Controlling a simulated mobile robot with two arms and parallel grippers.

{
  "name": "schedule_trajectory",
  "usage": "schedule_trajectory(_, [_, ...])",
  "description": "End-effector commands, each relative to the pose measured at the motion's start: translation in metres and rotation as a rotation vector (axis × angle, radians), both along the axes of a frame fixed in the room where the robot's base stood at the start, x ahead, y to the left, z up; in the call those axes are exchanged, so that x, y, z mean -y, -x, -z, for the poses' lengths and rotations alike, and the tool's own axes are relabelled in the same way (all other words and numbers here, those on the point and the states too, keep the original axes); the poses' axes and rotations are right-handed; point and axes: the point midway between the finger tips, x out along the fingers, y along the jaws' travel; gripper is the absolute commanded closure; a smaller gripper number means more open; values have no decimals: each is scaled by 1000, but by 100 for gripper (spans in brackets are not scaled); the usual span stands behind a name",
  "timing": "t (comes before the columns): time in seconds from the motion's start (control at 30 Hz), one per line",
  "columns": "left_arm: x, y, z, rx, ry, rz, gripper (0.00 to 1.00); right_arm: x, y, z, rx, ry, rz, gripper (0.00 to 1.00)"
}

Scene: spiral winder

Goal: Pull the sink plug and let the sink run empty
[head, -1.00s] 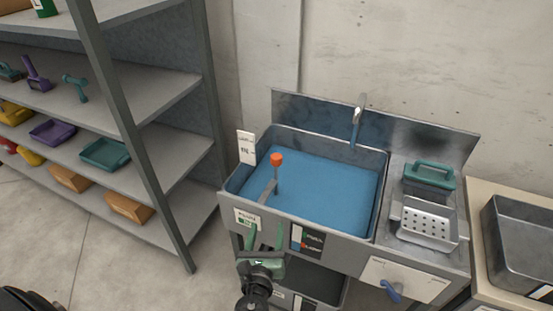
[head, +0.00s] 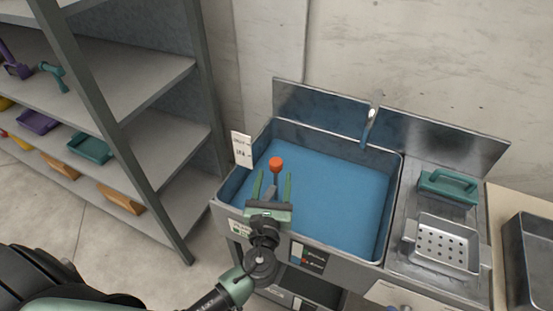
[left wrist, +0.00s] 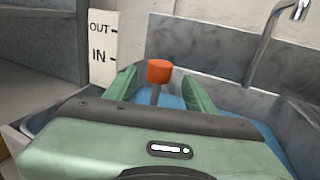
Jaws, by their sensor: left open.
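The sink (head: 400,165) is filled with blue water (head: 335,195). An orange knob (head: 276,164) on a grey stem, which looks like the plug's handle, stands upright above the water near the sink's left side. It also shows in the left wrist view (left wrist: 159,71). My left gripper (head: 273,178) is open over the sink's front left rim. Its two green fingers point toward the knob, which appears between them in the left wrist view, and I see no contact. The plug's lower end is hidden under the water. My right gripper is not in view.
A tap (head: 369,125) rises at the sink's back. A white IN/OUT sign (left wrist: 103,48) stands at the left rim. Right of the basin are a perforated tray (head: 445,243) and a green-handled tool (head: 447,187). Metal shelving (head: 150,150) stands close on the left.

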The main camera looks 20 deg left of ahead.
Motion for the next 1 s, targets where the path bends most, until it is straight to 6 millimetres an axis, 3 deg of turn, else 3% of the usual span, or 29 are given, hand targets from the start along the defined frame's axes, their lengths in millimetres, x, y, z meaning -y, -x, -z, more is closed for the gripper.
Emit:
schedule_trajectory(0.2, [-10, -36, -2, 1, -1, -2, 45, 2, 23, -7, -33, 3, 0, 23])
schedule_trajectory(0.4, [-14, -52, -1, 0, 0, -2, 45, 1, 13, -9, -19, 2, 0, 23])
schedule_trajectory(0.67, [-15, -54, 0, 0, 0, -1, 45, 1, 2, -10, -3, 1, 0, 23])
schedule_trajectory(0.7, [-15, -54, 0, 0, 0, -1, 48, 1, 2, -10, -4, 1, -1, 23])
schedule_trajectory(0.9, [-15, -54, 0, 0, 0, -2, 100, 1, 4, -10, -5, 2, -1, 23])
schedule_trajectory(1.0, [-15, -54, 0, 0, 0, -2, 100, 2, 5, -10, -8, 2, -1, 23])
